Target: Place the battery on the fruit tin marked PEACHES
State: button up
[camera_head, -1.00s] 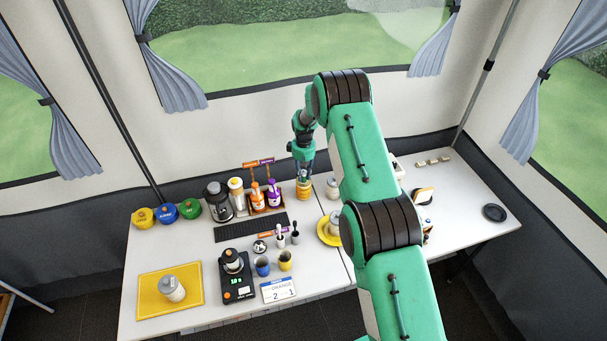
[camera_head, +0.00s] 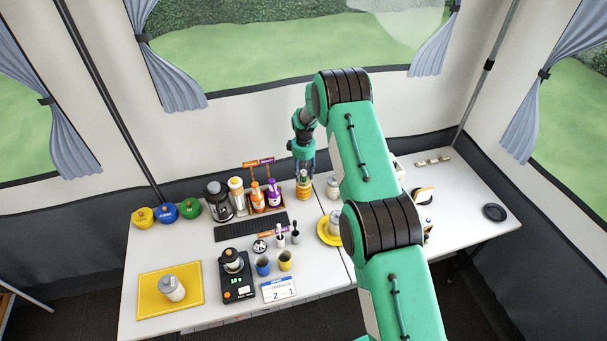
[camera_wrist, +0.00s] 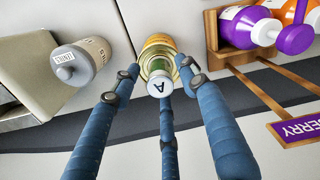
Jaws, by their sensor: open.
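The battery (camera_wrist: 160,87) shows a pale round end marked "A" and a greenish side in the wrist view. It appears to stand upright on the lid of a yellow-orange tin (camera_wrist: 157,44). The tin also shows in the head view (camera_head: 303,191), at the back of the table. No PEACHES lettering is readable on it. My gripper (camera_wrist: 161,70) is open, its blue fingers spread around the battery with visible gaps at both sides. In the head view my gripper (camera_head: 303,168) is directly above the tin.
A rack with orange and purple bottles (camera_head: 274,193) stands close to the tin's left. A grey-lidded jar (camera_head: 333,187) stands to its right. Cups (camera_head: 285,261), a scale (camera_head: 236,284) and a yellow mat (camera_head: 150,297) are nearer the front.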

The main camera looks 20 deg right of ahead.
notch_tip(320, 180, up, 12)
jog(key=b, duration=0.1)
jog(key=shift+f, duration=0.2)
dwell(0.3)
jog(key=shift+r, duration=0.1)
dwell(0.4)
notch_tip(320, 180, up, 21)
jog(key=m+t, duration=0.1)
send_over(304, 172)
jog(key=s+a, duration=0.2)
jog(key=s, duration=0.7)
jog(key=s+a+r+m+t, duration=0.1)
jog(key=s+a+r+t, duration=0.1)
jog(key=s+r, duration=1.15)
jog(key=s+a+r+m+t, duration=0.1)
jog(key=s+r, duration=0.3)
jog(key=s, duration=0.4)
jog(key=s+r+m, duration=0.1)
jog(key=s+r, duration=0.3)
jog(key=s, duration=0.5)
jog(key=s+a+f+m+t, duration=0.1)
jog(key=s+f, duration=0.1)
jog(key=s, duration=1.6)
jog(key=shift+s+f+t, duration=0.15)
jog(key=shift+s+t, duration=0.05)
jog(key=shift+t, duration=0.1)
